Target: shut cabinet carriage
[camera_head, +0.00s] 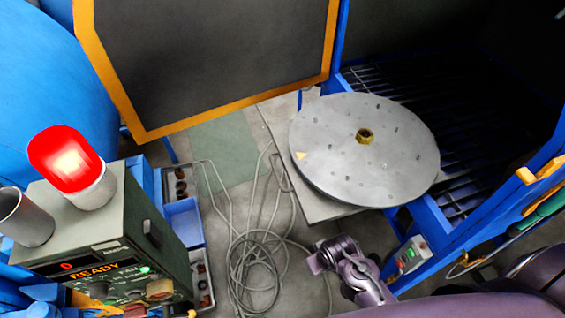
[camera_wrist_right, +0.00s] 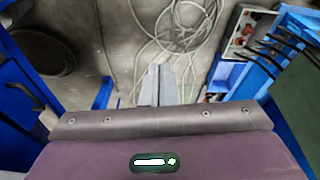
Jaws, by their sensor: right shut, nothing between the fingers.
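The carriage's round grey turntable (camera_head: 365,155), with a brass hub at its centre, stands out in front of the blue cabinet (camera_head: 430,215). The cabinet's dark slatted interior (camera_head: 410,95) shows behind and to the right of the disc. The cabinet door (camera_head: 210,55), dark with an orange edge, hangs open at the top. My right gripper (camera_head: 325,258) is low in the head view, below the disc and apart from it in the picture. In the right wrist view its grey fingers (camera_wrist_right: 165,85) are shut and empty above the floor. My left gripper is not in view.
A control unit (camera_head: 100,235) with a lit red lamp and a READY display stands at left. Coiled grey cables (camera_head: 255,260) lie on the floor. Blue bins (camera_head: 183,220) sit beside the unit. A small button box (camera_head: 410,255) is on the cabinet's front post.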

